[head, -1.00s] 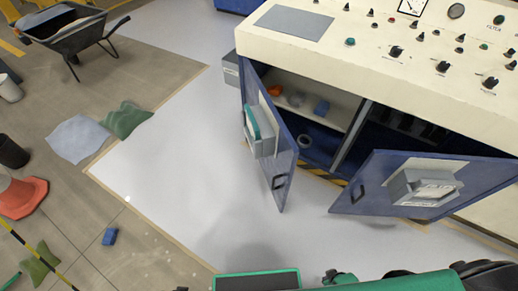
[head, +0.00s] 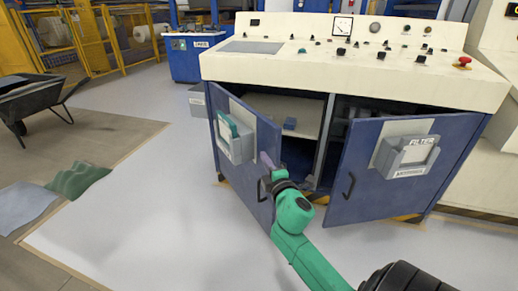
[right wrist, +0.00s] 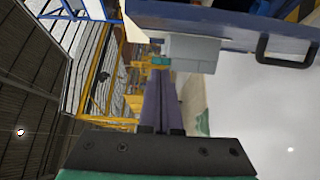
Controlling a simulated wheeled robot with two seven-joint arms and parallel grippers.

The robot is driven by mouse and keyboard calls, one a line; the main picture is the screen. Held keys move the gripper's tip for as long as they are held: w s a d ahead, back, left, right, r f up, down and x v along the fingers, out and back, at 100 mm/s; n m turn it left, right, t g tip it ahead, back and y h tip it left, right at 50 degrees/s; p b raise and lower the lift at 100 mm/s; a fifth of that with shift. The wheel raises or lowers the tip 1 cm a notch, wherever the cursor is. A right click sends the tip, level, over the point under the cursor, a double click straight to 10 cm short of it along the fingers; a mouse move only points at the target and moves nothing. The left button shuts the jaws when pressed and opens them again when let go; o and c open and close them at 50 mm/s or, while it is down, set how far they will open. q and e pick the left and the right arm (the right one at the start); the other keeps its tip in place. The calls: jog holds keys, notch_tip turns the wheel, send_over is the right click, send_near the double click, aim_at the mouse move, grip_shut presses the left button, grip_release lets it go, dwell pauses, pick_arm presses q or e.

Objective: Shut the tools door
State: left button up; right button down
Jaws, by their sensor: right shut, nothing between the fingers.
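Two blue cabinet doors stand open on the cream console. The left door (head: 250,165) carries a grey holder (head: 243,148) with a teal item and a dark handle; I cannot read a tools label on it. The right door (head: 365,185) carries a grey holder with a FILTER sheet. My right gripper (head: 267,160) is shut and empty, in front of the left door near its free edge. In the right wrist view its fingers (right wrist: 160,90) point past a grey holder (right wrist: 190,52) and a handle (right wrist: 285,50) on a blue door; contact is unclear. My left gripper is out of view.
The console (head: 340,65) has knobs and a red button on top. The light floor (head: 150,200) left of the doors is clear. A wheelbarrow (head: 35,100) and green cloth (head: 78,178) lie farther left.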

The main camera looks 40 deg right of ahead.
aim_at(268, 144)
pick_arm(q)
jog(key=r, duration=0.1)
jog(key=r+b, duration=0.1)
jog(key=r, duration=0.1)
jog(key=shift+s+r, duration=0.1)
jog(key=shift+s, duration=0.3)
pick_arm(e)
jog(key=w+d, duration=0.6)
jog(key=shift+w+d+f, duration=0.15)
jog(key=shift+w+d, duration=0.1)
jog(key=shift+w, duration=0.05)
